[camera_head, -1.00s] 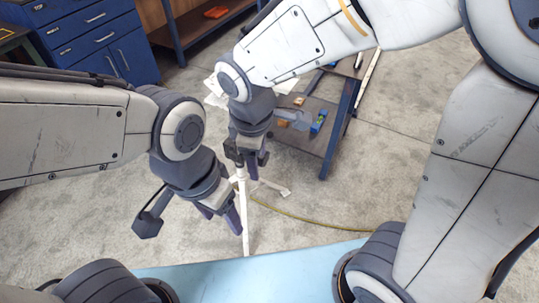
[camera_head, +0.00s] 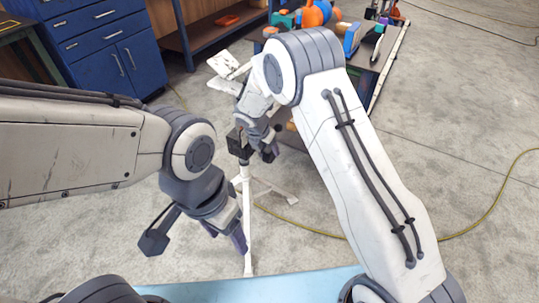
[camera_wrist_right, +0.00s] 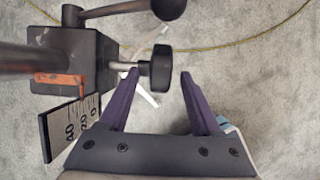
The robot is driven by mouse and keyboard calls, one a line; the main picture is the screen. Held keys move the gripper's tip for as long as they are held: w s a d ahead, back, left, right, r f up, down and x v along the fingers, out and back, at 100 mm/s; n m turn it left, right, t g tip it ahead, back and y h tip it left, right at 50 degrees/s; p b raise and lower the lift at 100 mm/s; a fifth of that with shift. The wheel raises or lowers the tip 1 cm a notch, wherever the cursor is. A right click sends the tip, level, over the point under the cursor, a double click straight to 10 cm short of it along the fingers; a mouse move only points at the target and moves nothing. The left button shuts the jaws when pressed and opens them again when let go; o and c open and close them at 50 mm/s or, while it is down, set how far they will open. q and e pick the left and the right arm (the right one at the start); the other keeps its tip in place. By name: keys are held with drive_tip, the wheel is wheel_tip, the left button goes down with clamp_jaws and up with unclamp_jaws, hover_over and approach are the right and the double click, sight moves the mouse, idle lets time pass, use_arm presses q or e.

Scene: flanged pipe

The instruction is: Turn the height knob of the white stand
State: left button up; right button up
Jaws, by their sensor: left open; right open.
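The white stand (camera_head: 247,225) is a thin upright pole on splayed legs, with a dark head (camera_head: 240,143) on top. In the right wrist view its dark block (camera_wrist_right: 75,60) fills the upper left. A black knob (camera_wrist_right: 161,67) on a short metal shaft sticks out from the block to the right. My right gripper (camera_wrist_right: 159,76) is open, its purple fingers on either side of the knob; the left fingertip is close to the shaft, touching or not I cannot tell. In the head view it is by the stand's head (camera_head: 267,146). My left gripper (camera_head: 226,238) is open, low beside the pole.
A numbered scale plate (camera_wrist_right: 70,128) and a dark lever with a ball end (camera_wrist_right: 168,8) are near the knob. A blue cabinet (camera_head: 105,45) and a low table with coloured objects (camera_head: 372,65) stand behind. A yellow cable (camera_head: 460,232) crosses the floor. Light blue surface (camera_head: 260,289) in front.

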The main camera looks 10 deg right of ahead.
sight(269, 149)
drive_tip(key=x, duration=0.4)
drive_tip(key=shift+f+b, duration=0.15)
drive_tip(key=shift+b, duration=0.15)
